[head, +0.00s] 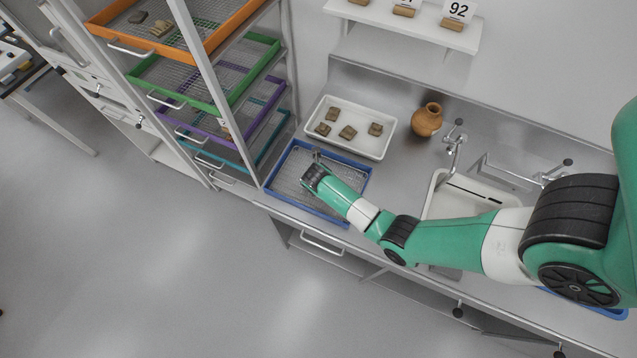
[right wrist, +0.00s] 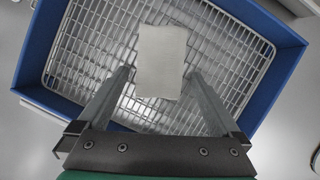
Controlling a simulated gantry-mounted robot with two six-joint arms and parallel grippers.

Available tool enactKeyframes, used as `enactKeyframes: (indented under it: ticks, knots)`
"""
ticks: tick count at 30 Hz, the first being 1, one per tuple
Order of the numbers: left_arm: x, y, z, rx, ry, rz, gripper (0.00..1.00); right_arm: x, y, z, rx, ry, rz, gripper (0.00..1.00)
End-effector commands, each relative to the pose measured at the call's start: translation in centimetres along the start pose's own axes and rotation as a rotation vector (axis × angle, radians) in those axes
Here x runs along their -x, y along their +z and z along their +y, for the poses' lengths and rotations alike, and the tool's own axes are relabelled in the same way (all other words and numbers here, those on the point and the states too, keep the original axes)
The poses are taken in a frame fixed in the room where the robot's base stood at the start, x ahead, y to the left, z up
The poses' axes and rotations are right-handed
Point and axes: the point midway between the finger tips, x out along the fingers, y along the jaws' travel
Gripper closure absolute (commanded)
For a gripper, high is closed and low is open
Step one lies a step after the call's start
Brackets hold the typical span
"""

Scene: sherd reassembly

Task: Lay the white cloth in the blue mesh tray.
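The blue mesh tray (head: 345,222) lies on the steel counter, and its blue wall (right wrist: 285,38) also shows in the right wrist view. The white cloth (right wrist: 162,48) is a small pale rectangle seen flat over the wire mesh in the right wrist view. It looks to be lying on the mesh, inside the tray walls. My right gripper (head: 312,166) is above the tray. Its fingers (right wrist: 161,72) are spread apart, with a gap on each side of the cloth, so it is open and empty. In the head view the cloth is not clearly visible near the gripper. My left gripper is not in view.
A white tray (head: 385,152) with several brown sherds stands behind the blue tray. An orange-brown pot (head: 427,120) and a sink (head: 470,200) are farther right. A rack with orange (head: 215,48), green, purple and teal trays stands left.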

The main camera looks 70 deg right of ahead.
Motion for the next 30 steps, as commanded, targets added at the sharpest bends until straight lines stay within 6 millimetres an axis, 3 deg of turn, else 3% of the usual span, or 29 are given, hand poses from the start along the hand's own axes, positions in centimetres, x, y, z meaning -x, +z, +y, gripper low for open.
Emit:
enactKeyframes:
  ticks: [5, 8, 21, 30]
  knots:
    - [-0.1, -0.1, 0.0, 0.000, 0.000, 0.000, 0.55, 0.3, 0.1, 0.0, 0.000, 0.001, -0.001, 0.00]
    - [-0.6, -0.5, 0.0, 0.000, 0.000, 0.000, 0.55, 1.4, 0.2, 0.0, 0.001, 0.001, -0.001, 0.00]
    - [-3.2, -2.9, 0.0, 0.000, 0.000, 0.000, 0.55, 11.1, 0.2, 0.1, 0.000, 0.002, -0.001, 0.00]
    - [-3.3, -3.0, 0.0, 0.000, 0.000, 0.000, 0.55, 12.3, 0.1, 0.0, 0.000, -0.001, 0.000, 0.00]
